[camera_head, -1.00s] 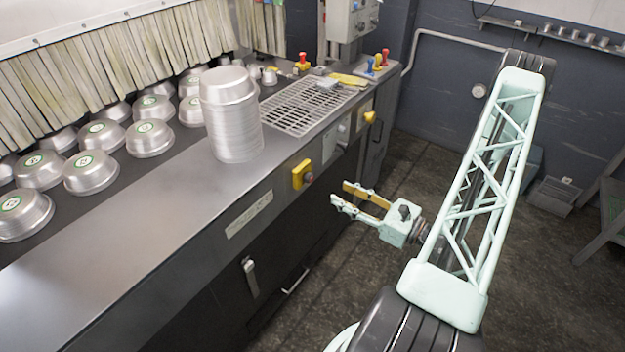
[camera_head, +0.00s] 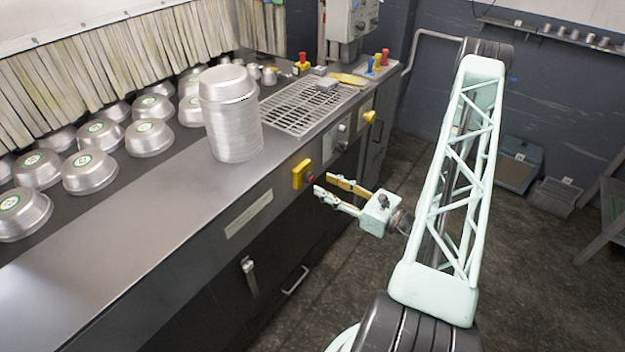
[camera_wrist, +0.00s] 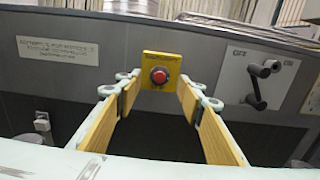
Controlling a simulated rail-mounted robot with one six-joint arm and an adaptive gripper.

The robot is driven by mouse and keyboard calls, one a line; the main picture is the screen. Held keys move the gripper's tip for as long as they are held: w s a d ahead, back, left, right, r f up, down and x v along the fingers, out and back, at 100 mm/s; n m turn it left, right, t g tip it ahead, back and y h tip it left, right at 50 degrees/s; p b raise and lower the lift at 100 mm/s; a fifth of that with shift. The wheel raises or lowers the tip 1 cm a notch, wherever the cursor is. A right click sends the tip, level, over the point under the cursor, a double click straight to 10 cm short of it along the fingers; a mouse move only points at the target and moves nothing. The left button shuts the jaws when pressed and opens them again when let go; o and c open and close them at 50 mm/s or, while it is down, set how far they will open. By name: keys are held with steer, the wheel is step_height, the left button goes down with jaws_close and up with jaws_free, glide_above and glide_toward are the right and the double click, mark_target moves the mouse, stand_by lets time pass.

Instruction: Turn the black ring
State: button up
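A red button (camera_wrist: 159,76) with a dark ring around its base sits on a yellow plate (camera_wrist: 158,57) on the grey machine front. In the head view the yellow plate (camera_head: 301,172) is on the front face below the counter, with the button on its right side. My gripper (camera_head: 323,184) is open and empty, its fingers pointing at the machine front near the plate. In the wrist view the button lies between the two finger tips (camera_wrist: 160,82), farther off. A black crank-shaped handle (camera_wrist: 258,85) on a light panel marked OFF and ON is to the right.
A stack of metal pans (camera_head: 232,125) stands on the counter (camera_head: 180,207). More pans are behind, before a strip curtain (camera_head: 100,65). A vented grate (camera_head: 300,105) is at the right. A label plate (camera_wrist: 58,48) is left of the button.

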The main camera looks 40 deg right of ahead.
mark_target(312, 178)
steer(key=shift+w+a+b, duration=0.1)
steer(key=shift+w+a, duration=0.1)
steer(key=shift+w, duration=0.85)
steer(key=shift+w+a+b, duration=0.15)
steer(key=shift+w+a, duration=0.1)
steer(key=shift+w, duration=0.8)
steer(key=shift+w+a+b, duration=0.1)
steer(key=shift+w+a, duration=0.1)
steer(key=shift+w, duration=0.85)
steer(key=c, duration=0.8)
